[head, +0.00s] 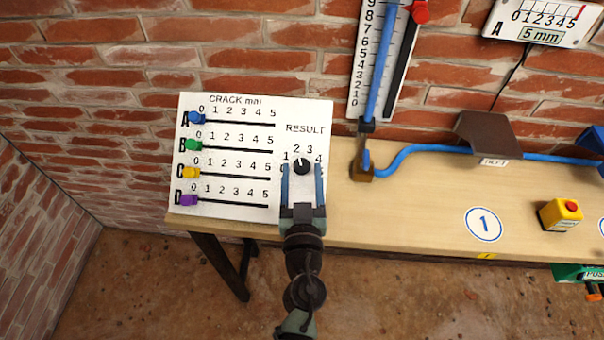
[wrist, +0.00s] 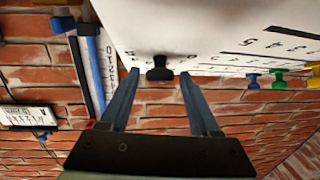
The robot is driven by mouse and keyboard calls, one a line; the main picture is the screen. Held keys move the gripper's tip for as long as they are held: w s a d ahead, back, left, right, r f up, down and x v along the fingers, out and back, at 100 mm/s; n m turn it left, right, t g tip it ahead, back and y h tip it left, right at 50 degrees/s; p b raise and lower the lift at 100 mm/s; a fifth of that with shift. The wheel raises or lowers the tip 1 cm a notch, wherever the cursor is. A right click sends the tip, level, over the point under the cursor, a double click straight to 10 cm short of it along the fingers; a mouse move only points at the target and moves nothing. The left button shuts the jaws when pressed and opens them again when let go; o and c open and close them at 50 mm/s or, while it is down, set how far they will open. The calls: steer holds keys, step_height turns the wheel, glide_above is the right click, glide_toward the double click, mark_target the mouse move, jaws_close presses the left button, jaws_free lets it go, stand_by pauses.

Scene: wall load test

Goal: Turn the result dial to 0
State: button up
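The result dial (head: 302,166) is a small black round knob on the right side of a white board (head: 240,104), under the word RESULT. A light pointer mark on it seems to face up, between the 2 and 3. In the wrist view the dial (wrist: 159,69) lies between and just beyond the fingertips (wrist: 160,78), with gaps on both sides.
Blue (head: 196,118), green (head: 193,145), yellow (head: 190,172) and purple (head: 189,199) sliders sit at the left ends of the crack scales. A wooden bench (head: 420,215) carries a blue tube (head: 430,148) and a yellow button box (head: 561,213). A brick wall stands behind.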

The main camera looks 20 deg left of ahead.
jaws_close()
steer(key=shift+d+r+p, duration=0.1)
steer(key=shift+p, duration=0.4)
